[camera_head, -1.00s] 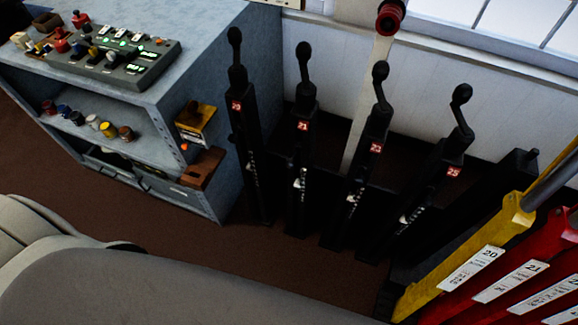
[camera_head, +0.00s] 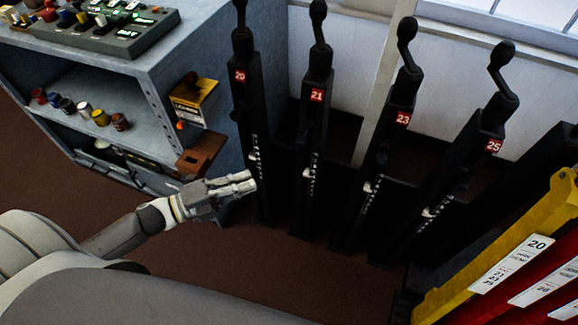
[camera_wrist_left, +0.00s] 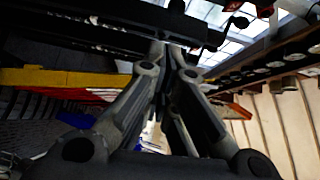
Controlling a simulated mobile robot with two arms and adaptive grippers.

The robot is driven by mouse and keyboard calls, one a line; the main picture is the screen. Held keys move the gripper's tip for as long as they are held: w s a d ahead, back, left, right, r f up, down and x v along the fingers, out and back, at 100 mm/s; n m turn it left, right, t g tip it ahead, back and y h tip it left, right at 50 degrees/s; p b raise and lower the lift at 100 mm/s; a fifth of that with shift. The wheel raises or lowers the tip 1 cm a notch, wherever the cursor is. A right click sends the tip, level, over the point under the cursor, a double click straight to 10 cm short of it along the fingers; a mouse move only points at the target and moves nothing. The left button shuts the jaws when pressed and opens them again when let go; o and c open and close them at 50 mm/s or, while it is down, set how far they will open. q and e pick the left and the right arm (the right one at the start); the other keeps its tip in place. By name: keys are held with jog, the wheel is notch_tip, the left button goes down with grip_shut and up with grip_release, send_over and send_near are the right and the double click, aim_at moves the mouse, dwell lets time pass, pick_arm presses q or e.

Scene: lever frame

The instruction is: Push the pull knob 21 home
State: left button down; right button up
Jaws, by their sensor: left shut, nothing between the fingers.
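The black post marked 21 (camera_head: 317,97) stands in the row between the posts marked 20 and 23. It has a bent black handle with a round end (camera_head: 318,12) on top. A small pale fitting (camera_head: 308,173) shows lower on its front; I cannot tell which part is the pull knob or how far out it is. My left gripper (camera_head: 248,181) is shut and empty, left of post 21 and in front of the lower part of post 20. In the left wrist view its fingers (camera_wrist_left: 174,48) are together, with dark bars beyond. My right gripper is not in view.
Posts 20 (camera_head: 240,78), 23 (camera_head: 402,118) and 25 (camera_head: 493,147) flank it closely. A grey cabinet (camera_head: 205,55) stands at left, with a brown wooden bracket (camera_head: 201,153) near my gripper. Yellow and red beams stand at right. Brown floor is clear in front.

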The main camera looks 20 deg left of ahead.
aim_at(300, 146)
pick_arm(q)
jog(key=w+d+r+m+p, duration=0.1)
jog(key=w+d, duration=0.7)
jog(key=w, duration=0.2)
jog(key=shift+w+d+g+h+p, duration=0.15)
jog(key=shift+d+g+h+p, duration=0.15)
jog(key=shift+h+p, duration=0.1)
jog(key=shift+r, duration=0.1)
jog(key=shift+w+b, duration=0.65)
jog(key=shift+w, duration=0.75)
jog(key=shift+a+r, duration=0.1)
